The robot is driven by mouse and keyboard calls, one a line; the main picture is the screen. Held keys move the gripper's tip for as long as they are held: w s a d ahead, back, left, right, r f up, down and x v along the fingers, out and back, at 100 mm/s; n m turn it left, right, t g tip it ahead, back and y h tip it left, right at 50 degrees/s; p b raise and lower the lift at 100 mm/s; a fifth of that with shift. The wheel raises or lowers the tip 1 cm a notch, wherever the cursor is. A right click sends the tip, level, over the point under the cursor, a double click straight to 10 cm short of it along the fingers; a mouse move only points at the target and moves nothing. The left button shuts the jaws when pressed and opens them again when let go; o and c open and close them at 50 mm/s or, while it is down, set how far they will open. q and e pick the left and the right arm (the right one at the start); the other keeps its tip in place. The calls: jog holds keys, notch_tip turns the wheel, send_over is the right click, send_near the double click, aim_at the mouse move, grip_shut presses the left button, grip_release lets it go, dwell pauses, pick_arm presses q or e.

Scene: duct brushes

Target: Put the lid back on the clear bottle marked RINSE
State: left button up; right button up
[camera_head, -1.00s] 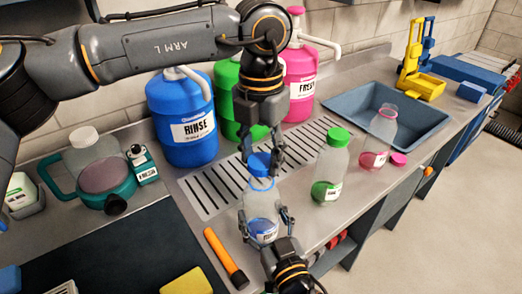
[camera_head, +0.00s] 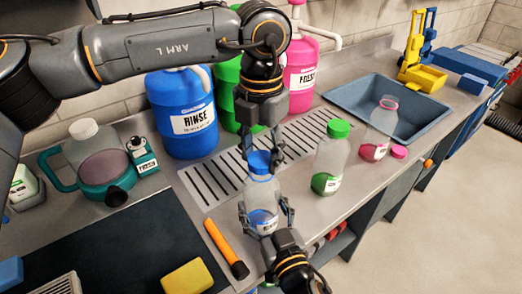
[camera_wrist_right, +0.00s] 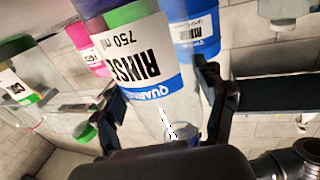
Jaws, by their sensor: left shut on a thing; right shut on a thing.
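The clear bottle (camera_head: 262,198) with blue liquid stands upright near the counter's front. In the right wrist view its label (camera_wrist_right: 140,68) reads RINSE, 750 ml. My right gripper (camera_head: 268,222) is shut around its lower body; its fingers also flank the bottle in the wrist view (camera_wrist_right: 162,125). The blue lid (camera_head: 259,163) is at the bottle's mouth, roughly in line with it. My left gripper (camera_head: 261,154) points down from above and is shut on the lid. Whether the lid is seated on the neck or just above it, I cannot tell.
A green-capped bottle (camera_head: 329,160) and an open bottle (camera_head: 379,128) with a pink lid (camera_head: 399,151) beside it stand to the right. An orange-handled tool (camera_head: 222,242) lies left of the bottle. A blue RINSE jug (camera_head: 185,142) stands behind, near the drain grate (camera_head: 215,187).

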pick_arm(q)
jog(key=shift+f, duration=0.55)
